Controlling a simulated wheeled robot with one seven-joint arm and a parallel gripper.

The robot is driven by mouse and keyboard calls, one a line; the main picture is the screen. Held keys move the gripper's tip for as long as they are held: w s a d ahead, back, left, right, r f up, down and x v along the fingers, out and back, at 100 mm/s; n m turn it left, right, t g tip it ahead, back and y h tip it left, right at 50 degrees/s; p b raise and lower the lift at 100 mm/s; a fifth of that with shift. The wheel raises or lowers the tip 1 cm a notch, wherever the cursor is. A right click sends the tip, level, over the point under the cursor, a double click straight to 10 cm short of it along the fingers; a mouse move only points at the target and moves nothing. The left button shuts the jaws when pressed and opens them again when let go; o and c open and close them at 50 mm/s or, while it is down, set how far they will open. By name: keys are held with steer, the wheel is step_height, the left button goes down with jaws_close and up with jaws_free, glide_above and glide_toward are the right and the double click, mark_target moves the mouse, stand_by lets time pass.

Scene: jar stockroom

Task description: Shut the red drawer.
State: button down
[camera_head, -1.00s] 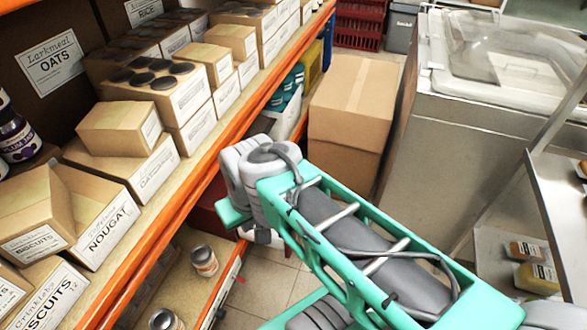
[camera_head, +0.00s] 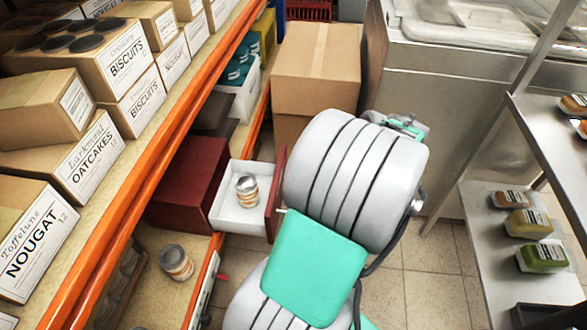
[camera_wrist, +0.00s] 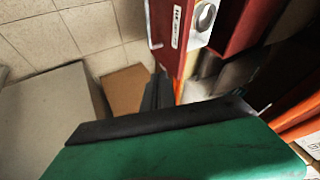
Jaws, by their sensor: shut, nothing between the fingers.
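The red drawer (camera_head: 277,197) is pulled out of its dark red cabinet (camera_head: 192,183), on the lower shelf in the head view. Its white inside holds a small jar (camera_head: 247,190) with an orange label. In the wrist view the drawer front (camera_wrist: 172,42) shows at the top with a white label. The cabinet body (camera_wrist: 243,24) is to its right. My gripper (camera_wrist: 158,92) is shut and empty, below and apart from the drawer front in the wrist view. In the head view my arm hides most of the gripper and the drawer's right side.
Another jar (camera_head: 176,262) stands on the lower shelf near the cabinet. A large cardboard box (camera_head: 315,72) stands on the floor behind. A steel counter (camera_head: 440,110) and a side shelf (camera_head: 510,265) are at the right. Tiled floor (camera_head: 425,285) is open between.

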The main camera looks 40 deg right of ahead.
steer(key=w+a+f+b, duration=0.1)
steer(key=w+a+f, duration=0.1)
steer(key=w+f, duration=0.5)
steer(key=shift+w+a+f, duration=0.2)
steer(key=shift+w+f, duration=0.2)
steer(key=shift+w, duration=0.6)
